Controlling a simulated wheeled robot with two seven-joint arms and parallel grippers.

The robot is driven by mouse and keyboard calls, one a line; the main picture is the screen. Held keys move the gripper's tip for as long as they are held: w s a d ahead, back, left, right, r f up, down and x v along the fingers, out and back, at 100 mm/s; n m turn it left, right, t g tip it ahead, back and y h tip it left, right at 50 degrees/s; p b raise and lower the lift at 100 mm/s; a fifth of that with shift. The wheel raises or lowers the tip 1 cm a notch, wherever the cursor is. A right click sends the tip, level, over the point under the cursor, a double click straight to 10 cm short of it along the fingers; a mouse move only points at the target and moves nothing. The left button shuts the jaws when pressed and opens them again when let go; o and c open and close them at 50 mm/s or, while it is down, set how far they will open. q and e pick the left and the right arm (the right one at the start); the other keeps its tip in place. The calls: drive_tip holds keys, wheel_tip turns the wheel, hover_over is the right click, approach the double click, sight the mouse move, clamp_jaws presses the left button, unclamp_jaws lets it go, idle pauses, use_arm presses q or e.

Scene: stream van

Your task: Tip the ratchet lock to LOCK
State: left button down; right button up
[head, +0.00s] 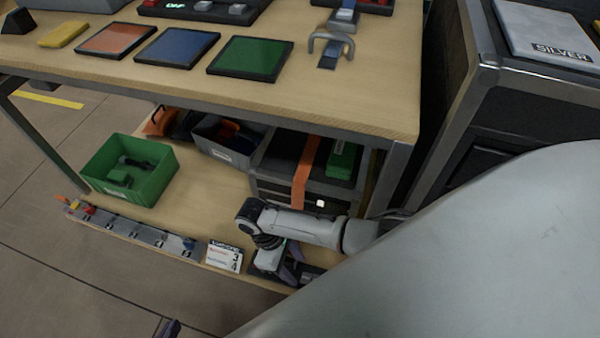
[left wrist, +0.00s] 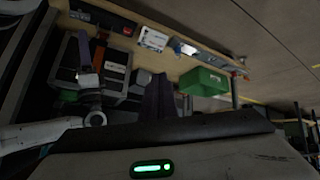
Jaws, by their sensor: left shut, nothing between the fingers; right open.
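My right gripper (head: 291,264) is open and empty at the front of the lower shelf, over a dark low panel (head: 312,273). In the left wrist view the panel (left wrist: 104,16) carries small grey and red parts. I cannot read a LOCK mark, and cannot tell for sure which part is the ratchet lock. My gripper and arm hide part of the panel. My left gripper (head: 168,328) shows only as a dark tip at the bottom edge, away from the shelf. Its shut, empty fingers (left wrist: 157,98) show in the left wrist view.
A number card (head: 224,257) and a grey labelled rail (head: 130,234) line the shelf's front edge. A green bin (head: 128,150) and a dark case with an orange strap (head: 306,170) stand behind. The tabletop (head: 375,100) overhangs them. Floor in front is clear.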

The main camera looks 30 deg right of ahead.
sight(312, 279)
drive_tip(key=shift+h, duration=0.3)
drive_tip(key=b+x, duration=0.1)
drive_tip(key=x, duration=0.2)
drive_tip(key=b+x, duration=0.2)
drive_tip(key=x, duration=0.1)
drive_tip(key=w+d+b+x, duration=0.1)
drive_tip(key=x, duration=0.2)
drive_tip(key=shift+d+f+b, duration=0.1)
drive_tip(key=shift+f+b, duration=0.05)
drive_tip(key=shift+b, duration=0.25)
drive_tip(key=shift+s+d+f, duration=0.15)
drive_tip(key=shift+f, duration=0.4)
use_arm(q)
drive_tip(key=d, duration=0.1)
drive_tip(key=w+d+h, duration=0.1)
drive_tip(key=d, duration=0.1)
drive_tip(key=shift+w+f+m+h, duration=0.15)
drive_tip(key=shift+w+m+h, duration=0.15)
drive_tip(key=shift+m, duration=0.1)
